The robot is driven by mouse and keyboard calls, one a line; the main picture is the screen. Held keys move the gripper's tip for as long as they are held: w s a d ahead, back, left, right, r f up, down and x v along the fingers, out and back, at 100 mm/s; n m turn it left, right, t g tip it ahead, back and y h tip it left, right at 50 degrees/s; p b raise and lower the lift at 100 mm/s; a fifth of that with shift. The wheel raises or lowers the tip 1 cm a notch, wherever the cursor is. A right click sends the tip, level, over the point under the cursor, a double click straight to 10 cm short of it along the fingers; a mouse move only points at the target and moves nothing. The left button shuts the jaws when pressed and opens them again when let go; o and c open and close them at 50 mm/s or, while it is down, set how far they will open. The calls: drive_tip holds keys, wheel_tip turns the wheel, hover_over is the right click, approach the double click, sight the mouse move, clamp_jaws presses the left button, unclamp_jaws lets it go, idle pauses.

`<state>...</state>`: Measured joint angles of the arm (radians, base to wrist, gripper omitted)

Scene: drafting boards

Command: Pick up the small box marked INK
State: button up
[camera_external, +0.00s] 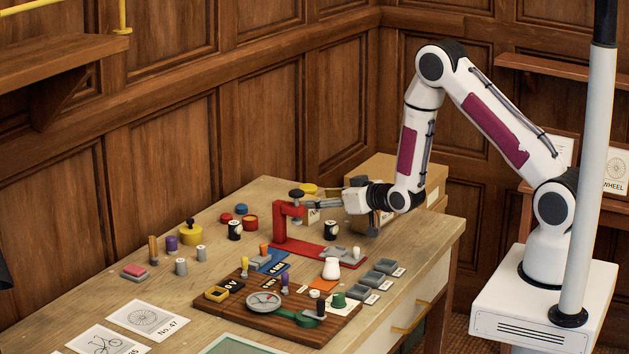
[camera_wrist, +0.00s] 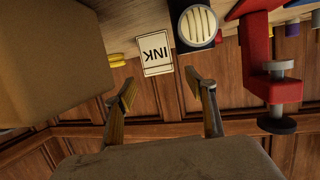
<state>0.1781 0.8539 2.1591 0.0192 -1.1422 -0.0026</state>
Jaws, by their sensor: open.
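The small box marked INK (camera_wrist: 156,55) is cream with a dark border, and its lettering appears upside down in the wrist view. It stands on the table beside a dark jar with a ribbed pale top (camera_wrist: 197,26). My gripper (camera_wrist: 163,84) is open and empty, its two fingers spread apart with the box in view beyond the gap between them. In the external view my gripper (camera_external: 309,204) reaches level to the left, close to the red clamp. A pale box face (camera_external: 314,215), apparently the INK box, shows just below the fingers, partly hidden.
The red clamp (camera_wrist: 257,55) with its grey screw stands to the right in the wrist view. A large brown carton (camera_wrist: 50,60) is close on the left. A yellow object (camera_wrist: 117,61) lies beyond. A wooden board (camera_external: 225,304) with several tools fills the table's front.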

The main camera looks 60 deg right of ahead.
drive_tip(key=shift+w, duration=0.1)
idle(0.3)
drive_tip(key=shift+x, duration=2.5)
drive_tip(key=shift+f, duration=0.1)
drive_tip(key=c, duration=1.2)
